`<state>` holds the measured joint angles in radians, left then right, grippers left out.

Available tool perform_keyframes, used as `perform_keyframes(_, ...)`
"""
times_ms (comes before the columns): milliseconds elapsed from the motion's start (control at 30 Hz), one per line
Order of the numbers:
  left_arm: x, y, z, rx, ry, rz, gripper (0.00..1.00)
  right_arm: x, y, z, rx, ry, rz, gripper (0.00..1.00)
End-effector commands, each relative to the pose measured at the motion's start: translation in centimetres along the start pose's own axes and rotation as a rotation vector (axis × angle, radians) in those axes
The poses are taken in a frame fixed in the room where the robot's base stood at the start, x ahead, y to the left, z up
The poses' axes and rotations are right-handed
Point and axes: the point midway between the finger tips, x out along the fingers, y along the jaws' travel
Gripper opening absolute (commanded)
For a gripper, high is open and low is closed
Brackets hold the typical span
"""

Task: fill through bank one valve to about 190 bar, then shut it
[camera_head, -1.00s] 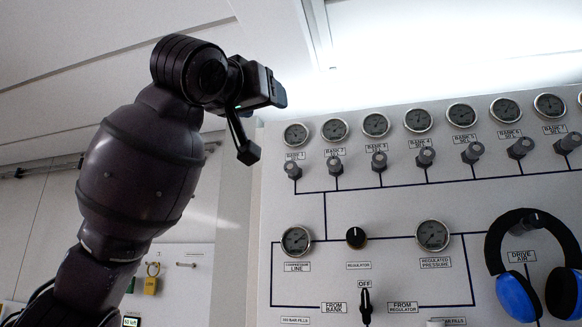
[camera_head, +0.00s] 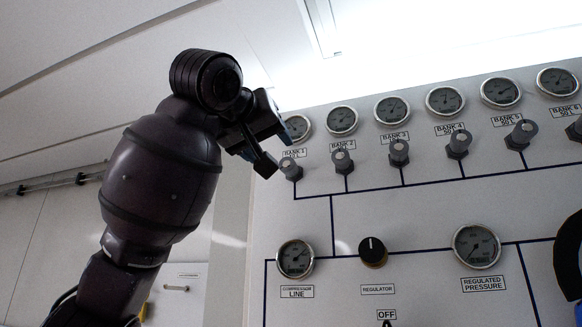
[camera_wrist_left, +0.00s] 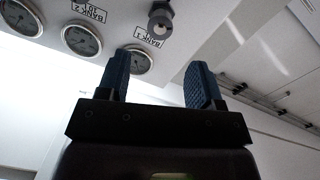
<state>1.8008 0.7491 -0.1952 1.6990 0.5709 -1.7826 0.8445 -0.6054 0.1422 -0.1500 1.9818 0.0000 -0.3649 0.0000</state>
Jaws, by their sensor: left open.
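The bank one valve (camera_head: 290,170) is a grey knob at the left end of the valve row on the panel. It also shows at the top of the left wrist view (camera_wrist_left: 160,17). The bank one gauge (camera_head: 298,127) is just above it, partly covered by my gripper; its needle is too small to read. My left gripper (camera_head: 273,148) is open and empty, just left of the valve and apart from it. In the left wrist view, its two blue fingers (camera_wrist_left: 159,78) are spread, with the valve beyond their tips. My right gripper is in neither view.
The neighbouring bank two valve (camera_head: 343,161) stands close to the right. Below are the compressor line gauge (camera_head: 295,257), the black regulator knob (camera_head: 372,251) and the regulated pressure gauge (camera_head: 476,245). Dark ear defenders (camera_head: 570,255) hang at the right edge.

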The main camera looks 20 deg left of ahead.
Motion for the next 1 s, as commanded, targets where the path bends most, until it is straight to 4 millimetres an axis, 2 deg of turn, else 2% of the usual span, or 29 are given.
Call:
perform_keyframes(300, 5.5, 0.0, -0.1, 0.001, -0.005, -0.002, 0.6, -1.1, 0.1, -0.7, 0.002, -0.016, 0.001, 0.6)
perform_keyframes(500, 8.2, 0.0, -0.1, 0.001, -0.002, -0.001, 0.6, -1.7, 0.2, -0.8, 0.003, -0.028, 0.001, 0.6)
perform_keyframes(700, 9.4, 0.0, 0.0, 0.001, -0.001, 0.0, 0.6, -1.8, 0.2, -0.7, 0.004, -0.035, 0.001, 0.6)
perform_keyframes(1000, 9.5, 0.0, 0.0, 0.001, 0.0, 0.001, 0.6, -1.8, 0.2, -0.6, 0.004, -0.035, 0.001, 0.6)
